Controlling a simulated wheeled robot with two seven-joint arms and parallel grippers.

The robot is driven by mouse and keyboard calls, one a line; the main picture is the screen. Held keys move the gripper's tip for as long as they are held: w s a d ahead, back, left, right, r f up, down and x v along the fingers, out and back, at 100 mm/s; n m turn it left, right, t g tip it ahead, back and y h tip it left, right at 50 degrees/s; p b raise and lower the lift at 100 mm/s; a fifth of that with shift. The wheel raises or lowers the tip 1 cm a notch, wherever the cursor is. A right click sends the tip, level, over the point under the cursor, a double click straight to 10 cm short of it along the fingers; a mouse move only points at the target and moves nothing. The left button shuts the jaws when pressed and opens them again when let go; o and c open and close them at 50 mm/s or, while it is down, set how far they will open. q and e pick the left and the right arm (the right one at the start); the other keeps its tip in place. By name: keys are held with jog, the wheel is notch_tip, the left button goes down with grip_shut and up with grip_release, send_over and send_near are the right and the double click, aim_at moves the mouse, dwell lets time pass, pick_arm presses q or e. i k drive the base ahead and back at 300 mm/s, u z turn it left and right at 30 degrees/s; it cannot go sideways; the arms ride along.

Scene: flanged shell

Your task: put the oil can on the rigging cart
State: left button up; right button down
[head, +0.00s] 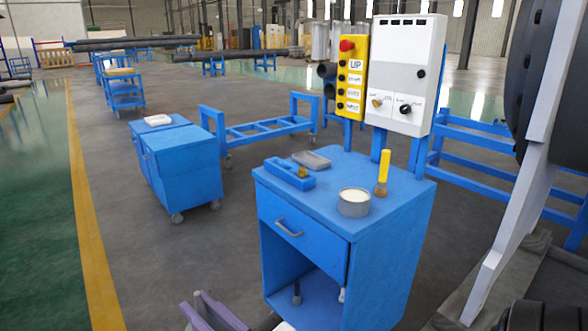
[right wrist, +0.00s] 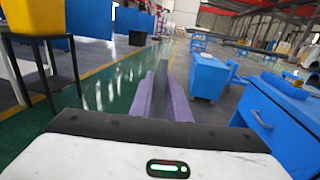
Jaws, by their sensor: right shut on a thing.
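My right gripper (head: 200,308) shows its purple fingers at the bottom edge of the head view, left of the near blue cabinet. In the right wrist view the purple fingers (right wrist: 162,92) point away over the floor, close together. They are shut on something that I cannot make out. I cannot pick out an oil can for certain in either view. Which trolley is the rigging cart is unclear; a blue wheeled cart (head: 123,103) stands far left and a low blue wheeled frame (head: 262,130) behind the cabinets. My left gripper is not in view.
The near cabinet (head: 400,200) carries a blue tool (head: 289,175), a grey tray (head: 311,160), an open tin (head: 354,203) and a yellow-handled brush (head: 383,168). A control box (head: 405,70) rises behind it. A wheeled blue cabinet (head: 190,172) stands further left. Floor left of it is clear.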

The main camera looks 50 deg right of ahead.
aim_at(348, 179)
jog(key=i, duration=2.45)
jog(key=z, duration=2.6)
